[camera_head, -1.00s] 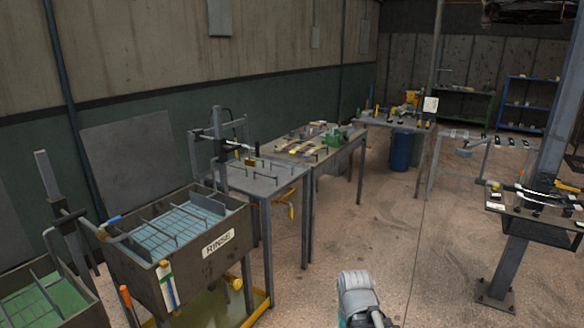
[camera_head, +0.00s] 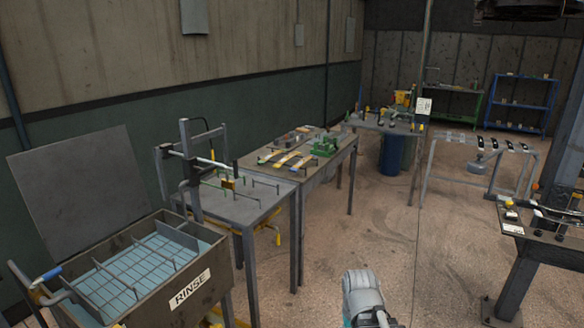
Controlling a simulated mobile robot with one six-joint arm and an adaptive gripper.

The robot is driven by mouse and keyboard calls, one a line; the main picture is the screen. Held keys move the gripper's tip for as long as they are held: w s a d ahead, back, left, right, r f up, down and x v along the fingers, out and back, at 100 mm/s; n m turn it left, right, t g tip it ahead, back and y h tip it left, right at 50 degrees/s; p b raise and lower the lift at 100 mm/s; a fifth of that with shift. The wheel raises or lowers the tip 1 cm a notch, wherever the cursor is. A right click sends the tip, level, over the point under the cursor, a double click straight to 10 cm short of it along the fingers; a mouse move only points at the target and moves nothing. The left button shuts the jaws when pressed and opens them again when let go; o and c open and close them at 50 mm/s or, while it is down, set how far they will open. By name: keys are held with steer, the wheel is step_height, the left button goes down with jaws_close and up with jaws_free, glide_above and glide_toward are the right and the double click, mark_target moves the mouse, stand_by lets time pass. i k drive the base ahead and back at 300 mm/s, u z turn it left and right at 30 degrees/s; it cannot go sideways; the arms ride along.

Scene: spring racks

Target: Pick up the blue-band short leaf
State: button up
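I cannot make out the blue-band short leaf for certain. Several yellowish leaf-like pieces (camera_head: 287,158) lie on the brown-topped bench (camera_head: 262,167) along the wall, and small blue spots show near them, too small to tell as bands. Several dark pieces with pale marks (camera_head: 497,143) lie on the grey rack table (camera_head: 455,139) at the right. A grey rounded link of my arm shows at the bottom centre. My gripper's fingers do not show.
A rinse tank (camera_head: 165,303) with a wire grid stands at the lower left. A grey table with hooked rods (camera_head: 236,207) stands behind it. A dark stand (camera_head: 553,238) is at the right edge. A blue barrel (camera_head: 395,155) is farther back. The middle floor is open.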

mark_target(294, 169)
steer(key=z, duration=0.05)
steer(key=i, duration=3.2)
steer(key=u, duration=0.25)
